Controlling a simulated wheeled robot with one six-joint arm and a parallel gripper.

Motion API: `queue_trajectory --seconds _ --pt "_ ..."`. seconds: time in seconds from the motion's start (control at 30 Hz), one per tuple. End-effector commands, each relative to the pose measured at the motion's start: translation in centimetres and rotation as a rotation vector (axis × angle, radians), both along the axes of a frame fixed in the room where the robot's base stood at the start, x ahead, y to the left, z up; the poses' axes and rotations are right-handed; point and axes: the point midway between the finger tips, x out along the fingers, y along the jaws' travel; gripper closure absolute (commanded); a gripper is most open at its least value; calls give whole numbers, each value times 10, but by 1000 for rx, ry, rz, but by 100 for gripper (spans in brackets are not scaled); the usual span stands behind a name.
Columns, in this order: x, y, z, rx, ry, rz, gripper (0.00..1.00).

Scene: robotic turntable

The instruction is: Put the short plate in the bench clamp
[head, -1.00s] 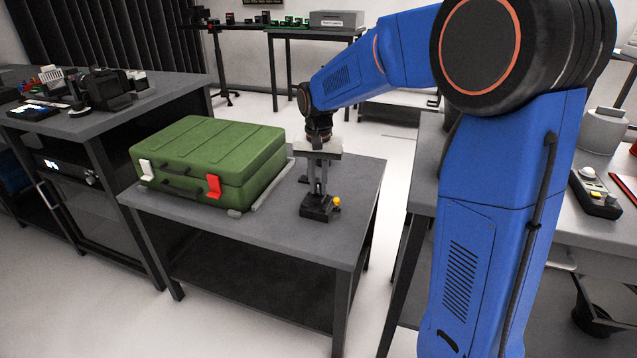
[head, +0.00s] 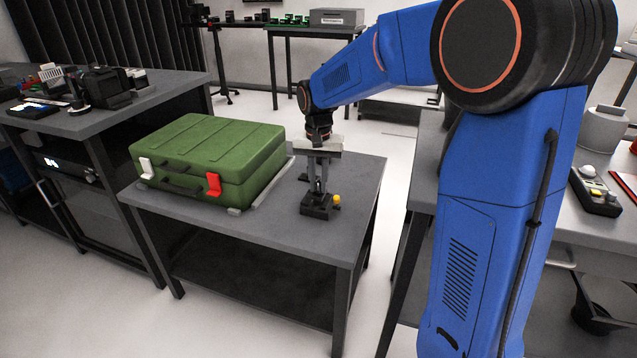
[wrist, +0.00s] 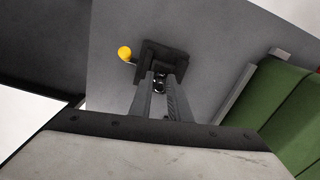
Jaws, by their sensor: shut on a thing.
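The bench clamp (head: 316,209) is a small black block with a yellow knob (head: 337,199). It stands near the right side of the grey bench top. In the wrist view the clamp (wrist: 172,52) is at the top centre, its yellow knob (wrist: 124,53) to the left. My gripper (head: 318,188) points straight down, with its fingertips at the clamp. In the wrist view my gripper (wrist: 160,84) is shut on a small dark piece between the fingertips, most likely the short plate. The fingers and clamp hide most of it, so I cannot tell how deep it sits.
A green case (head: 208,160) with a red latch and a white latch lies on the same bench (head: 270,235), left of my gripper. The front of the bench is clear. A darker bench (head: 150,108) with equipment stands at the left, another worktop at the right.

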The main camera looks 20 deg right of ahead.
Motion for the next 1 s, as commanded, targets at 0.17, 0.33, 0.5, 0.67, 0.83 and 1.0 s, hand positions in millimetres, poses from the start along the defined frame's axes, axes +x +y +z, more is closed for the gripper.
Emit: queue_trajectory --seconds 0.17,0.33,0.5,0.67,0.83,1.0 --pt "0 0 0 0 0 0 100" --pt "0 0 -1 0 0 0 100" --pt "0 0 -3 0 0 0 100" --pt "0 0 -7 0 0 0 100" --pt "0 0 -10 0 0 0 100" --pt "0 0 -13 0 1 0 100"
